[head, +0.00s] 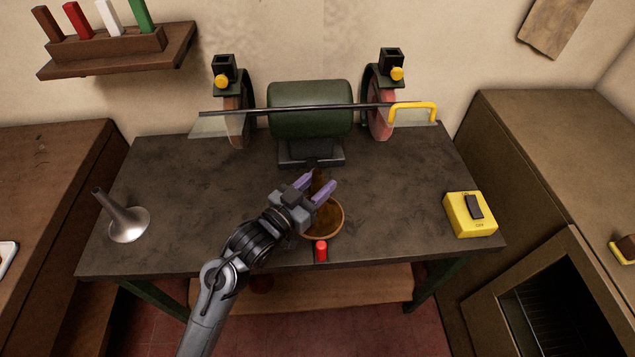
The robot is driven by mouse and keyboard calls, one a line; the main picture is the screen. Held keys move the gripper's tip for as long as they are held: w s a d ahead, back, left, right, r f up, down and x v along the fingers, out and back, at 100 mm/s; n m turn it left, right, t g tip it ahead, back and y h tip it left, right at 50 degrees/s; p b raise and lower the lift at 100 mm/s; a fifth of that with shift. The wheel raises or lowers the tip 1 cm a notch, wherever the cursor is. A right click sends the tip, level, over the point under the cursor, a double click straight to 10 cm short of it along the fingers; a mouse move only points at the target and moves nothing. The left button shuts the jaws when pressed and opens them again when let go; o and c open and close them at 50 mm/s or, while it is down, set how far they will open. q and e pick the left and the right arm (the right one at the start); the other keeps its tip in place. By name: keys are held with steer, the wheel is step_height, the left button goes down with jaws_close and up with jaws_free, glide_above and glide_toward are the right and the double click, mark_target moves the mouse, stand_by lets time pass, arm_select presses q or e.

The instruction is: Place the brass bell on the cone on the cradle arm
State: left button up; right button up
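A brown, brass-coloured bell (327,222) stands near the front middle of the dark workbench, its wide rim low and its narrow neck upward. My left gripper (314,184), with two purple fingers, is at the bell's neck. The fingers are apart with the neck seen between them; whether they touch it I cannot tell. Part of the bell is hidden by the gripper. My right gripper is out of view. I cannot make out a cradle arm with a cone for certain.
A green bench grinder (309,110) with two wheels and a clear shield stands at the back. A yellow switch box (470,215) is on the right. A red-topped item (321,250) is at the front edge, close to the bell. The bench between is clear.

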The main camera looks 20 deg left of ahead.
arm_select(q)
steer(key=o, duration=0.3)
steer(key=shift+r, duration=0.1)
steer(key=shift+s+r, duration=0.1)
steer(key=v, duration=1.2)
steer(key=s+a+f+n+g+y, duration=0.1)
steer(key=s+f+g+y, duration=0.15)
steer(key=f, duration=0.35)
steer(key=s+a+f+n+g+y, duration=0.1)
steer(key=s+f+g+y, duration=0.15)
steer(key=f, duration=0.25)
steer(key=s+f+g, duration=0.2)
steer(key=s, duration=0.2)
steer(key=s+f+g, duration=0.3)
steer(key=s, duration=0.1)
steer(key=s+f+g, duration=0.3)
steer(key=s, duration=0.2)
steer(key=shift+d+f+y, duration=0.25)
steer(key=shift+d+y, duration=0.05)
steer(key=shift+d, duration=0.1)
steer(key=shift+w, duration=0.1)
